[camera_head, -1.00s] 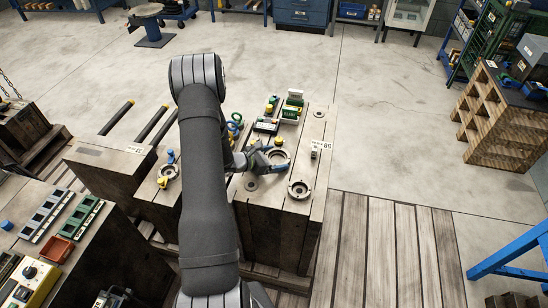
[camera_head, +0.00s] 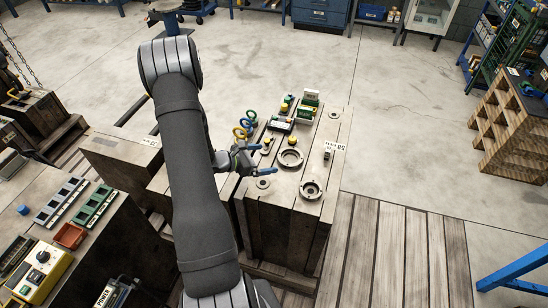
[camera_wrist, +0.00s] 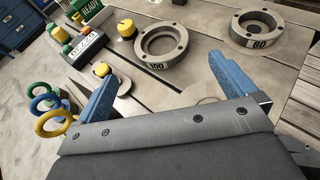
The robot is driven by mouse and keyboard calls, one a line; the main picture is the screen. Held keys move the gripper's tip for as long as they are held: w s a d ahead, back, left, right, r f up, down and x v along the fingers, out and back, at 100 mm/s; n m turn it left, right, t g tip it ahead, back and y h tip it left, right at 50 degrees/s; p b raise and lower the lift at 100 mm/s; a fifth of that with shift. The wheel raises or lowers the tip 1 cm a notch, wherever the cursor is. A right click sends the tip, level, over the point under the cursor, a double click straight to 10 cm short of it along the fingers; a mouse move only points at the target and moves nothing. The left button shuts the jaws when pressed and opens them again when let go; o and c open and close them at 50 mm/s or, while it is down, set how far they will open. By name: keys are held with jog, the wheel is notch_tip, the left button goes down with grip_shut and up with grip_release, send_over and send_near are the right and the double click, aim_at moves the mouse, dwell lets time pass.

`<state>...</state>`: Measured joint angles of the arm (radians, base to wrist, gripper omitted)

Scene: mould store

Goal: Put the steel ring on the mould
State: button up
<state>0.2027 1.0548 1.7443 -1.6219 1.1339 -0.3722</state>
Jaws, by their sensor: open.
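A grey steel ring marked 100 (camera_head: 290,157) lies flat on the wooden-looking block-shaped mould (camera_head: 272,215); it also shows in the wrist view (camera_wrist: 138,40). A second, smaller ring marked 80 (camera_head: 311,191) lies nearer the front; the wrist view shows it at upper right (camera_wrist: 236,32). I cannot tell which ring the task means. My gripper (camera_head: 261,159) is open and empty, just left of the 100 ring. In the wrist view its blue fingers (camera_wrist: 160,78) are spread wide, with the ring beyond them and apart.
A flat disc (camera_head: 263,183) lies on the top near my gripper. Yellow knobs (camera_head: 292,140), a green block (camera_head: 306,115) and a lettered box (camera_head: 281,124) crowd the back. Coloured eyebolts (camera_wrist: 52,121) stand at the left.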

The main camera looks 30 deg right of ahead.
jog(key=shift+a+r, duration=0.25)
jog(key=shift+a, duration=0.35)
jog(key=v, duration=0.4)
jog(key=shift+w+a+r, duration=0.15)
jog(key=shift+a+r, duration=0.1)
jog(key=shift+a, duration=0.05)
send_near(297, 155)
jog(key=x, duration=0.5)
jog(key=shift+f, duration=0.2)
jog(key=shift+r, duration=0.1)
jog(key=c, duration=1.4)
